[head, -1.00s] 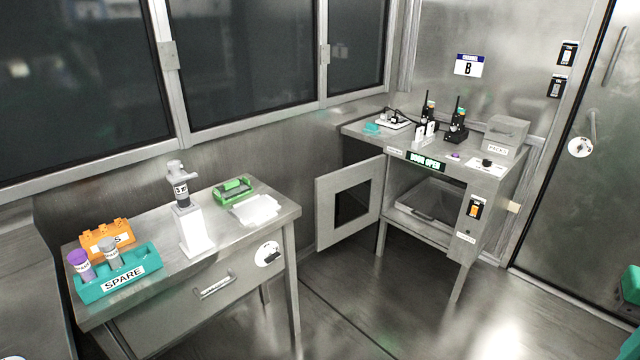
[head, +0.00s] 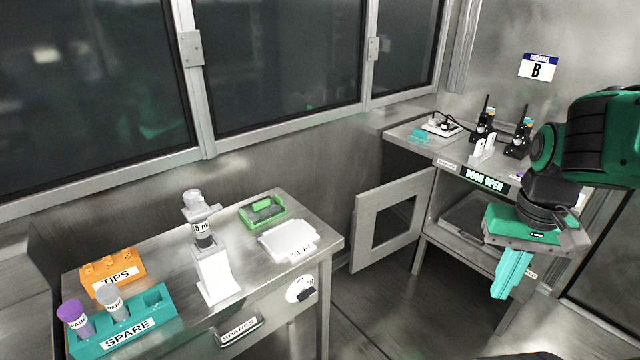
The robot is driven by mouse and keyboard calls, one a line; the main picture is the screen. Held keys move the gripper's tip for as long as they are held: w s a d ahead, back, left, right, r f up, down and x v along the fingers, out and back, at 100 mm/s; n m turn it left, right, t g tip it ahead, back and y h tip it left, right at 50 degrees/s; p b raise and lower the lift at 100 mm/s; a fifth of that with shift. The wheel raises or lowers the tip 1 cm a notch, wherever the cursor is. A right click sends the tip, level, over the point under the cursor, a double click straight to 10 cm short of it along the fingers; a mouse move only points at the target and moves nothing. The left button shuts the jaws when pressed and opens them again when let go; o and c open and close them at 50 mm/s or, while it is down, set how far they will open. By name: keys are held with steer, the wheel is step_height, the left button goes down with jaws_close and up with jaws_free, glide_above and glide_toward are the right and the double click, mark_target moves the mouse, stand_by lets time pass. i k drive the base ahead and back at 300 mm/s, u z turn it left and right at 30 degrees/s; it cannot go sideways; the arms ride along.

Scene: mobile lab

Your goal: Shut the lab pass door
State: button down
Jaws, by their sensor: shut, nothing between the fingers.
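The pass door (head: 361,233) is a grey metal panel with a square window. It stands swung open to the left of the pass cabinet (head: 428,221), hinged at the cabinet's left front edge. A lit sign (head: 485,178) on the cabinet reads "DOOR OPEN". Inside the opening a tray (head: 466,226) shows in part. My gripper (head: 503,294), with teal fingers pointing down, is shut and empty. It is in front of the cabinet's right side, right of the door and apart from it in the picture. My arm hides the cabinet's right part.
A steel bench (head: 338,241) stands at the left, its corner close to the door in the picture. It bears a teal SPARE rack (head: 165,318), an orange TIPS rack (head: 136,265) and a pipette stand (head: 214,277). Radios (head: 485,125) stand on the cabinet. Floor (head: 385,305) before the door is clear.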

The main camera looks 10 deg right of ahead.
mark_target(385, 219)
steer(key=z, duration=0.1)
steer(key=i, duration=1)
steer(key=z, duration=0.25)
